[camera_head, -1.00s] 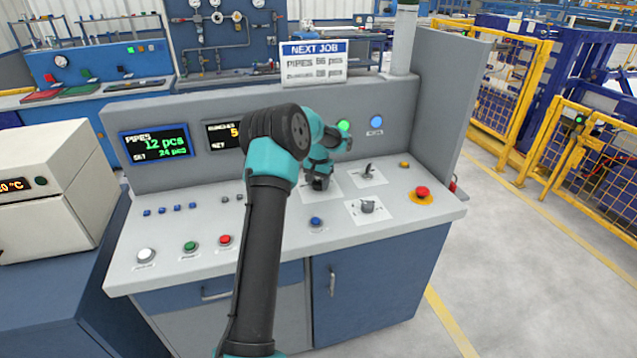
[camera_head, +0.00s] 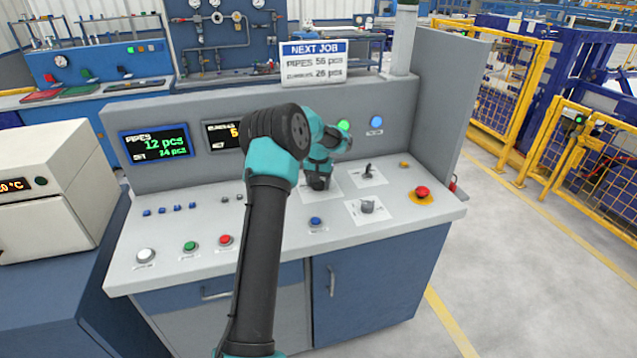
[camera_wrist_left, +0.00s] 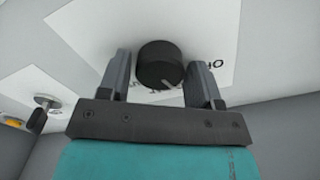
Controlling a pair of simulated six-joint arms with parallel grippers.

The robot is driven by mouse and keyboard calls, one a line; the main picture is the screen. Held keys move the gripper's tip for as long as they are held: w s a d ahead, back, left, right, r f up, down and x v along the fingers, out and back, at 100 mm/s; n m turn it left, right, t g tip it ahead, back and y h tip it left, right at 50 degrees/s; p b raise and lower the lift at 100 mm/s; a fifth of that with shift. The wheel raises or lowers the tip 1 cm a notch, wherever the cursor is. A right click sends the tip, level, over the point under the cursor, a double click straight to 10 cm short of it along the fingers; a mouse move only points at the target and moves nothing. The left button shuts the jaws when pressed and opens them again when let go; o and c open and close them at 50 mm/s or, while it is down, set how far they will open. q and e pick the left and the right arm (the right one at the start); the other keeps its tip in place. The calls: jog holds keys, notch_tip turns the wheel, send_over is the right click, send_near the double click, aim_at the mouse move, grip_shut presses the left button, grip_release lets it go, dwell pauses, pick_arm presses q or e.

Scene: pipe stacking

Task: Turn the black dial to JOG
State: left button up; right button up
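The black dial (camera_wrist_left: 160,65) is a round knob with a pale pointer mark, standing on a white label plate (camera_wrist_left: 100,35) in the left wrist view. My left gripper (camera_wrist_left: 160,72) has one finger on each side of it. The fingers stand apart, with a narrow gap visible at the left of the dial; contact on the right side is unclear. Most of the label lettering is cut off or covered, so I cannot read JOG. In the head view my left gripper (camera_head: 318,174) points down at the panel and largely hides the dial. My right gripper is not in view.
On the console top (camera_head: 170,262) a lever switch (camera_head: 368,171), another selector (camera_head: 367,206), a blue button (camera_head: 316,221) and a red emergency button (camera_head: 422,192) surround the dial. The upright display panel (camera_head: 290,110) rises behind the arm.

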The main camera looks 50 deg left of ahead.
pick_arm(q)
jog(key=shift+o, duration=1.3)
notch_tip(320, 180, up, 17)
jog(key=shift+r, duration=0.2)
